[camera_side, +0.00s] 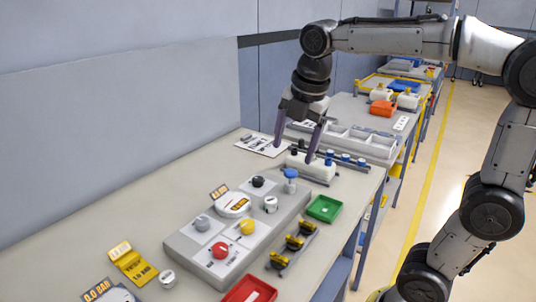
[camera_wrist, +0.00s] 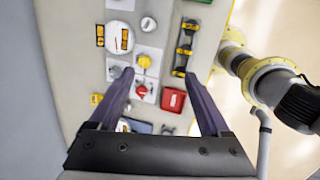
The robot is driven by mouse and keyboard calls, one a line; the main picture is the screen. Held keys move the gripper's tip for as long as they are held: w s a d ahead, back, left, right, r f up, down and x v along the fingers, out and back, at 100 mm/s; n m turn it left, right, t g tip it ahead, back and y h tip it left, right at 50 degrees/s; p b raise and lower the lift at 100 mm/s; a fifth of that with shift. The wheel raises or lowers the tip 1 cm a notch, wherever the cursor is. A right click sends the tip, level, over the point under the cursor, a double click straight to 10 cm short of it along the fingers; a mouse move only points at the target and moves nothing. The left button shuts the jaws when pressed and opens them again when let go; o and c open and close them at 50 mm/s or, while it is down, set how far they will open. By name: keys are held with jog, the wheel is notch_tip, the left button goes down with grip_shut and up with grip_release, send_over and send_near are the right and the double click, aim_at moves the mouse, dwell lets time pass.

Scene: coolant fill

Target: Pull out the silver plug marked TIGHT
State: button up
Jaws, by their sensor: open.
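A short silver cylindrical plug (camera_side: 270,204) with dark marks on top stands on the grey panel (camera_side: 184,247), right of the round white gauge (camera_side: 234,204). It also shows in the wrist view (camera_wrist: 148,22). A similar silver cylinder (camera_side: 168,279) stands on the bench, off the panel's near left side. The lettering on both is too small to read, so I cannot tell which says TIGHT. My gripper (camera_side: 296,148) is open and empty, raised beyond the far end of the panel. In the wrist view, the spread fingers (camera_wrist: 158,76) have nothing between them touching either one.
The panel carries black (camera_side: 258,181), blue (camera_side: 291,173), grey (camera_side: 202,222), yellow (camera_side: 247,227) and red (camera_side: 220,250) knobs. Right of it are yellow-black clips (camera_side: 293,242), a green tray (camera_side: 323,208) and a red tray (camera_side: 250,291). A white block (camera_side: 311,167) stands behind.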

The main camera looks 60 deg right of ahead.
jog(key=w+d+f+n+g, duration=0.2)
jog(key=w, duration=0.4)
send_near(271, 199)
jog(key=shift+g, duration=0.4)
jog(key=f, duration=0.5)
jog(key=w+f, duration=0.1)
jog(key=f, duration=0.2)
jog(key=shift+d+f, duration=0.25)
jog(key=shift+d, duration=0.05)
grip_shut()
jog(key=c, duration=0.8)
grip_release()
jog(key=shift+r, duration=0.1)
jog(key=c, duration=1.8)
grip_release()
jog(key=shift+r, duration=0.2)
